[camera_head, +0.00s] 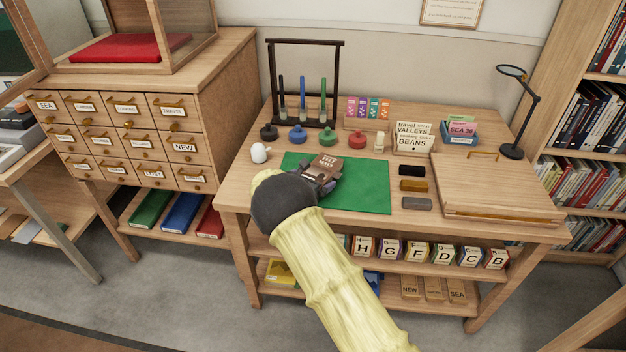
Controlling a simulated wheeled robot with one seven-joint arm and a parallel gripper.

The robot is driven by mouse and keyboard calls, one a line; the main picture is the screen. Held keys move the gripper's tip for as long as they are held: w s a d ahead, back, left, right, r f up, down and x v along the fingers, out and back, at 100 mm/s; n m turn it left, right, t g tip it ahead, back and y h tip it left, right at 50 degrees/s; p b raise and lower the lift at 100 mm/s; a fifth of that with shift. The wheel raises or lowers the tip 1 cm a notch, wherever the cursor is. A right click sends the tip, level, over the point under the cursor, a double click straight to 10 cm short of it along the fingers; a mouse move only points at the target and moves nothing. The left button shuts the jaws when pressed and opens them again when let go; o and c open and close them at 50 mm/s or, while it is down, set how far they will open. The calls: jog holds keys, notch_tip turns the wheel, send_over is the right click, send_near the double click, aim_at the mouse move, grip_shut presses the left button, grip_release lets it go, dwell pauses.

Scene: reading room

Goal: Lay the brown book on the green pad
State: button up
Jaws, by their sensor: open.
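The green pad (367,190) lies flat on the wooden table (238,187). The brown book (326,163), with pale lettering on its cover, is over the left part of the pad, at the far end of my gripper. My gripper (322,179) is open and close beside the book. My arm comes in from the lower right and hides the pad's near left part. I cannot tell whether the gripper touches the book, or whether the book rests fully flat on the pad.
A white egg-shaped object (259,153) is at left. Dark, amber and grey blocks (414,186) lie right of the pad, beside a wooden board (497,188) and a magnifier lamp (512,151).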

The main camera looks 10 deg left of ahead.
jog(key=v, duration=1.2)
jog(key=shift+f, duration=0.1)
jog(key=s+d+r+m+g, duration=0.1)
jog(key=s+d+m+g, duration=0.4)
jog(key=d, duration=0.5)
jog(key=s+d+m+g, duration=0.2)
jog(key=s+d+m, duration=0.1)
jog(key=d+m, duration=0.5)
jog(key=s+d+r+m+g+y, duration=0.1)
jog(key=s+d+m+y, duration=0.1)
jog(key=s+m, duration=0.4)
jog(key=s+d+r+m+y, duration=0.1)
jog(key=s+d+r+m, duration=0.1)
jog(key=s+d+m, duration=0.3)
jog(key=s+d+r+m+g+y, duration=0.1)
jog(key=s+d+m+y, duration=0.1)
jog(key=s+m, duration=0.5)
jog(key=shift+s+d+r+g+y, duration=0.3)
jog(key=shift+s+d, duration=0.4)
jog(key=shift+s, duration=0.15)
